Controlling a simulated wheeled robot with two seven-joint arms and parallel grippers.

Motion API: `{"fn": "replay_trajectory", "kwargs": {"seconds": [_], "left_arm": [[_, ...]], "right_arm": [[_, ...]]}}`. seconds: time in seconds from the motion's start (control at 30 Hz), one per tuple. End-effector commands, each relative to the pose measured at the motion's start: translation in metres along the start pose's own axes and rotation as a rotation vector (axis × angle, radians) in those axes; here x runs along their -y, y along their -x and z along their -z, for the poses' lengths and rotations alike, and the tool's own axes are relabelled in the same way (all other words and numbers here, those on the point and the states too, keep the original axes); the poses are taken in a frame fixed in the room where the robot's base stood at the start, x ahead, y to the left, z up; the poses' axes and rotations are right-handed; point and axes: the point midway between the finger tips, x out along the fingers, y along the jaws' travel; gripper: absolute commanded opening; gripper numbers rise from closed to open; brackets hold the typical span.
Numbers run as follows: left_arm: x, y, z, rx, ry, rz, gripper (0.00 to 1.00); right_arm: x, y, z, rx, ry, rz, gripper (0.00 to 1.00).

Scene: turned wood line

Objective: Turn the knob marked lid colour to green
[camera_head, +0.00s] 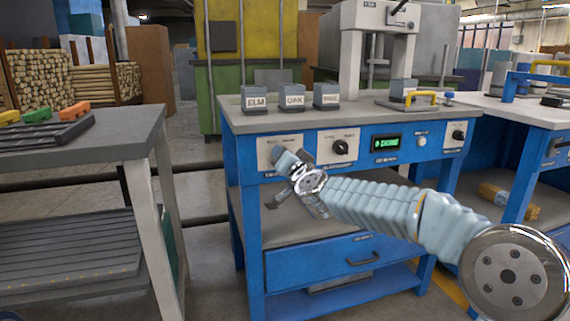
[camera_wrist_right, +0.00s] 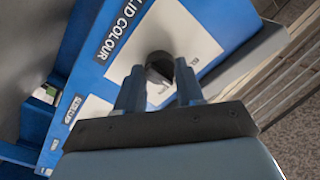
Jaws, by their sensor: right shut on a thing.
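The dark knob (camera_wrist_right: 160,68) sits on a white plate beside a LID COLOUR label (camera_wrist_right: 124,26) in the right wrist view. My right gripper (camera_wrist_right: 159,88) is shut on this knob, with one finger on each side of it. In the head view my right arm reaches in from the right, and its gripper (camera_head: 285,162) is at the left plate on the blue bench front, hiding the knob there. The printing on the plate is mostly covered, and I cannot read the knob's setting. My left gripper is not in view.
A second knob (camera_head: 340,147), a green-lit display (camera_head: 386,142) and a third knob (camera_head: 457,134) are further right on the panel. Labelled blocks, ELM (camera_head: 255,99) among them, stand on the bench top. A grey table (camera_head: 75,152) with coloured pieces stands left, across a gap.

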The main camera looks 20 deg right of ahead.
Motion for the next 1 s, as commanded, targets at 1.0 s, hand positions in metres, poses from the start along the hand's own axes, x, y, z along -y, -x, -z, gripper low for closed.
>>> {"fn": "replay_trajectory", "kwargs": {"seconds": [1.0], "left_arm": [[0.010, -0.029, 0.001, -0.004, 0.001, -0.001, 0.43]], "right_arm": [[-0.001, 0.000, -0.001, 0.000, -0.608, -0.002, 0.07]]}}
